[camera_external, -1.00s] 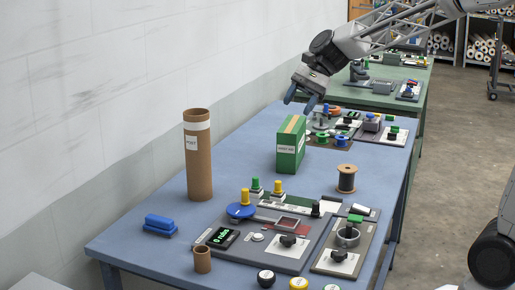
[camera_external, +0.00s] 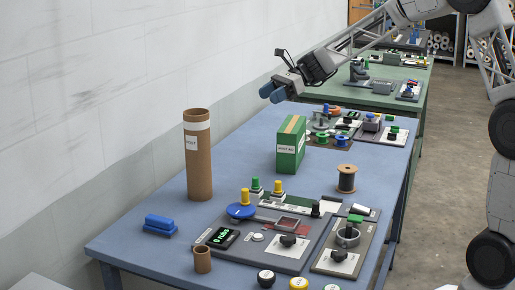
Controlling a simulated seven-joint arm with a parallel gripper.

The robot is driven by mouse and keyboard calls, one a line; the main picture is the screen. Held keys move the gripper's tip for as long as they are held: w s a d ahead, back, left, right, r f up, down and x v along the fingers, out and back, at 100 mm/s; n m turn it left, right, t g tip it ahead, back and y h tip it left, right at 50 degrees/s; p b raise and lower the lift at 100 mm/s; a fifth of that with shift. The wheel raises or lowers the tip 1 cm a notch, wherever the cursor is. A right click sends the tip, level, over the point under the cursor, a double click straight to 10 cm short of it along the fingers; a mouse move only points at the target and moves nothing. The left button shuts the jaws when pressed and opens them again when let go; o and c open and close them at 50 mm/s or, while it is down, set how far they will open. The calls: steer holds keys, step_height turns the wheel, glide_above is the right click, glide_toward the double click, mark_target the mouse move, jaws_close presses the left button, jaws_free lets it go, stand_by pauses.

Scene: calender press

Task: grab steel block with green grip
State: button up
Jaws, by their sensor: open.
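My gripper (camera_external: 272,94) is open and empty, with blue fingertips. It is in the air above the far left part of the table, well above and beyond the block and apart from it.
A tall cardboard tube (camera_external: 199,165) stands left of the block. A green box (camera_external: 290,150) stands behind it, and a dark spool (camera_external: 346,180) to its right. A blue brush-like object (camera_external: 160,225) lies at the left. The table between tube and box is clear.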

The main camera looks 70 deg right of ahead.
glide_toward(251, 189)
steer(key=shift+w+a+r, duration=0.65)
steer(key=shift+a+r, duration=0.1)
steer(key=shift+x, duration=1.25)
steer(key=shift+w+a, duration=0.1)
steer(key=shift+a, duration=0.05)
steer(key=shift+x, duration=2.45)
steer(key=shift+f, duration=0.1)
jaws_close()
